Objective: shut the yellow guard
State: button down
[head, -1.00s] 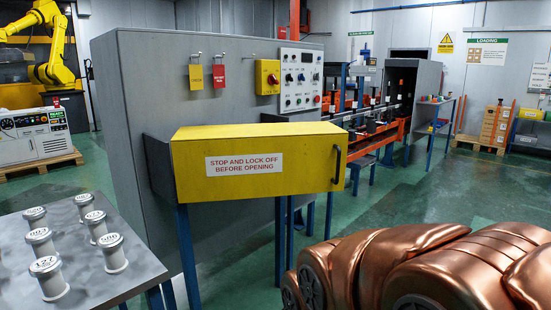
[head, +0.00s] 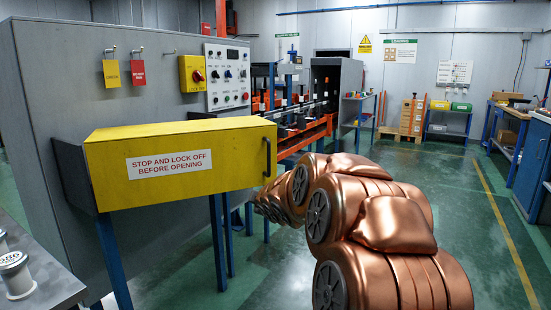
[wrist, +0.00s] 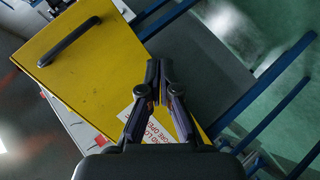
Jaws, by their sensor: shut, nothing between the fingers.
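The yellow guard (head: 190,165) stands out from the grey cabinet on blue legs in the head view. It has a white warning label (head: 169,164) and a dark upright handle (head: 267,157) at its right end. A grey side plate (head: 72,175) meets its left end. I cannot tell whether it is fully shut. In the wrist view the yellow face (wrist: 95,75) shows its handle (wrist: 68,42) at upper left, and part of the label is hidden behind my fingers. My gripper (wrist: 159,72) is shut and empty over the guard; I cannot tell if it touches.
The grey cabinet (head: 50,75) carries hanging tags, a red switch on a yellow box (head: 193,74) and a button panel (head: 228,76). A table with metal spools (head: 15,275) is at lower left. An orange conveyor line (head: 300,135) runs behind. Green floor is free on the right.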

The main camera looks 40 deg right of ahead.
jog(key=w+d+r+n+t, duration=0.1)
jog(key=d+r+n+t, duration=0.25)
jog(key=d, duration=0.45)
jog(key=n+t+b, duration=0.2)
jog(key=n+t, duration=0.1)
jog(key=n, duration=0.1)
send_near(272, 150)
jog(key=shift+m, duration=0.25)
jog(key=shift+x, duration=3.65)
jog(key=shift+w+d+p, duration=0.1)
jog(key=shift+w+p, duration=0.05)
jog(key=shift+p, duration=0.35)
